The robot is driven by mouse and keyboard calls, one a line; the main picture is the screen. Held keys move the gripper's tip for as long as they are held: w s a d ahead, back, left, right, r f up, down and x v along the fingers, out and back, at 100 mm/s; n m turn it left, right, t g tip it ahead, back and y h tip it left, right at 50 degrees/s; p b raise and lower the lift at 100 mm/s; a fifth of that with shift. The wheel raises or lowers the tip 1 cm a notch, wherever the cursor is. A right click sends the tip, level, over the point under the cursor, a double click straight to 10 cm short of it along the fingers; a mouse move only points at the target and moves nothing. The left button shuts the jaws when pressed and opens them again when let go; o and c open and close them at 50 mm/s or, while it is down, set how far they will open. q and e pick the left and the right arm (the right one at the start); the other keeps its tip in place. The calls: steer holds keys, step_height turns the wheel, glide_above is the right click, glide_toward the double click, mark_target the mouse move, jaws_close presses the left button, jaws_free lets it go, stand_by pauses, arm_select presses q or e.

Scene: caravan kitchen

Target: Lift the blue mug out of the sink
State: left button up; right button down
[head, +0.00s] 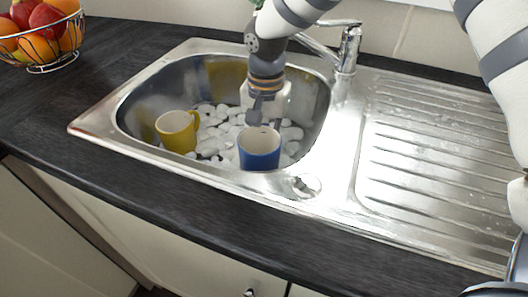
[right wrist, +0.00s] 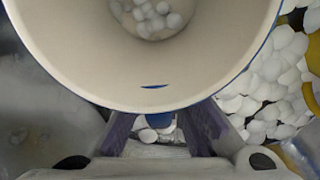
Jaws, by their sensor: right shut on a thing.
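The blue mug (head: 259,152) is upright in the front right part of the sink bowl (head: 140,100), with a cream inside. My right gripper (head: 262,118) reaches down behind it and is shut on it. In the right wrist view the mug's wide cream opening (right wrist: 150,75) fills the top, and the gripper's fingers (right wrist: 165,128) close around a blue part at its near side, likely the handle. White pebbles show inside the mug. I cannot tell whether its base touches the pebbles below. My left gripper is not in view.
A yellow mug (head: 176,134) stands to the left in the same bowl, on white pebbles (head: 213,128). The tap (head: 348,48) is behind right of the bowl. The ribbed drainer (head: 430,150) at right is clear. A wire fruit basket (head: 42,50) sits far left on the dark worktop.

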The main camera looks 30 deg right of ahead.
step_height(320, 180, up, 7)
steer(key=shift+f, duration=0.15)
steer(key=shift+t, duration=0.7)
steer(key=r+p, duration=0.1)
steer(key=r, duration=0.4)
steer(key=r+p, duration=0.1)
steer(key=r, duration=0.2)
steer(key=shift+s+p, duration=0.25)
steer(key=shift+p, duration=0.05)
steer(key=shift+w+f, duration=0.1)
arm_select(q)
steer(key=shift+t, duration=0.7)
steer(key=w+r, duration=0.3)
steer(key=shift+b, duration=0.3)
arm_select(e)
step_height(320, 180, up, 4)
steer(key=shift+f, duration=0.1)
